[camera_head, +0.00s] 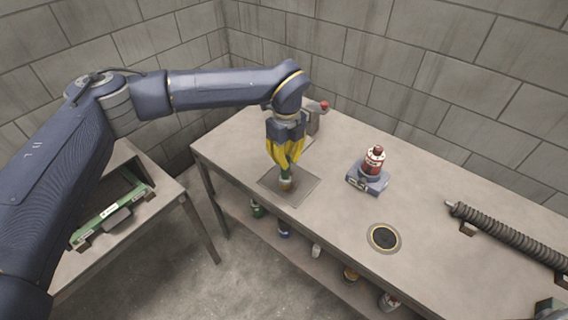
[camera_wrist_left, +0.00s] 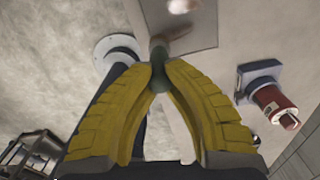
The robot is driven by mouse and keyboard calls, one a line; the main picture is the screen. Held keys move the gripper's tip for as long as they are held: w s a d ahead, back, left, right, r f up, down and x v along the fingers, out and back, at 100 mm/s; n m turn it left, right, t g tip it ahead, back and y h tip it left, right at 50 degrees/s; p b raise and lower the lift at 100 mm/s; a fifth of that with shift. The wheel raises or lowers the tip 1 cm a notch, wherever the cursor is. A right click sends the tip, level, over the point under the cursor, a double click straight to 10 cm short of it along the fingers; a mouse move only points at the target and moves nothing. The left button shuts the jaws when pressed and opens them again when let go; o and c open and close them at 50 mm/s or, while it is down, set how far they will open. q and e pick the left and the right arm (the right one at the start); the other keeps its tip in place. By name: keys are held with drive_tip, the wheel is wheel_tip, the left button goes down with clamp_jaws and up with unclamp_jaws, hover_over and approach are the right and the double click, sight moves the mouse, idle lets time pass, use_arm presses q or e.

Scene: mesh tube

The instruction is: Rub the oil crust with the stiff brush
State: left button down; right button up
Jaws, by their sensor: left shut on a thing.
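My left gripper (camera_head: 286,172), with yellow fingers, points down over the bench and is shut on the stiff brush. The brush (camera_head: 286,184) shows below the fingertips, upright, with its lower end at the flat grey plate (camera_head: 304,190). I cannot tell whether it touches the plate. In the left wrist view the dark green brush handle (camera_wrist_left: 157,55) sticks out between the fingertips, over the plate (camera_wrist_left: 203,32). A pale spot is on or above the plate at the top edge of that view. I cannot make out the oil crust. My right gripper is not in view.
A red-and-white bottle on a blue-grey base (camera_head: 368,180) stands right of the plate. A grey block with a red knob (camera_head: 317,117) stands behind the gripper. A green item (camera_head: 112,212) lies left.

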use_arm(q)
drive_tip(key=shift+r, duration=1.5)
